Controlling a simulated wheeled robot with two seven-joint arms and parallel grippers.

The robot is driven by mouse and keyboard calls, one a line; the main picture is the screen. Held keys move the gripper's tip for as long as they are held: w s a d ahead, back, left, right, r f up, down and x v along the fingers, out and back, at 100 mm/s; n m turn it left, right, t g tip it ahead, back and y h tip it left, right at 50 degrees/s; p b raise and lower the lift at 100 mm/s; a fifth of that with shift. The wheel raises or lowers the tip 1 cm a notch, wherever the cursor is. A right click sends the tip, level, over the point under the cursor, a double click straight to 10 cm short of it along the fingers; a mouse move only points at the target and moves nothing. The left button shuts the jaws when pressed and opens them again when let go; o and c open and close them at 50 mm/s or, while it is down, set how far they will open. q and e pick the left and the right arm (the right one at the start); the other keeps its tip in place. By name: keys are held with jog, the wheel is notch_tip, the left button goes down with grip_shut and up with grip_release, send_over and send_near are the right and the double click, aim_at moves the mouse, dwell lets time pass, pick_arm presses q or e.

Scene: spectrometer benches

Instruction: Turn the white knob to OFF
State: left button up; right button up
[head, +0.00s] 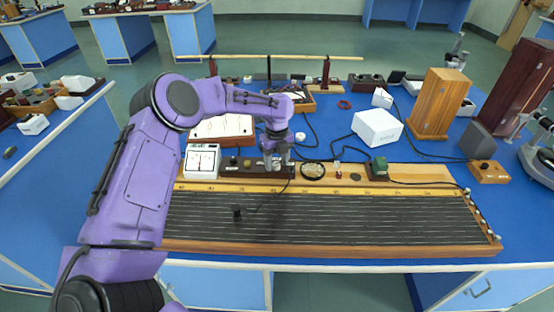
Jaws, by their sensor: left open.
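My left arm reaches in from the left, and my left gripper (277,162) points down over a dark brown strip-shaped box (232,172) at the back of the long wire board. Its fingers are open, around or just above a small pale part on that box. I cannot tell whether they touch it. This pale part may be the white knob, but the fingers mostly cover it, and no OFF mark is readable. Small dark knobs (240,161) sit on the box left of the gripper. My right gripper is not in view.
A white dial meter (202,161) stands left of the box. A round coil dial (313,170) and a green-black block (378,168) are to the right. The wire board (330,248) fills the front. A white box (377,127) and wooden cabinet (438,103) stand behind right.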

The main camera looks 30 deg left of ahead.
pick_arm(q)
jog(key=shift+s+r, duration=0.15)
jog(key=shift+s, duration=0.1)
jog(key=shift+c, duration=0.4)
jog(key=c, duration=0.5)
grip_shut()
jog(key=shift+r+n+p, duration=0.15)
jog(key=shift+n+p, duration=0.85)
jog(key=shift+p, duration=0.2)
jog(key=n+p, duration=0.2)
jog(key=shift+n, duration=0.4)
jog(key=n+p, duration=0.1)
jog(key=n, duration=0.3)
jog(key=shift+p, duration=0.35)
jog(key=shift+f+n+p, duration=0.25)
jog(key=shift+n+p, duration=0.05)
jog(key=shift+n, duration=1)
jog(key=shift+f+n, duration=0.1)
jog(key=shift+n, duration=0.2)
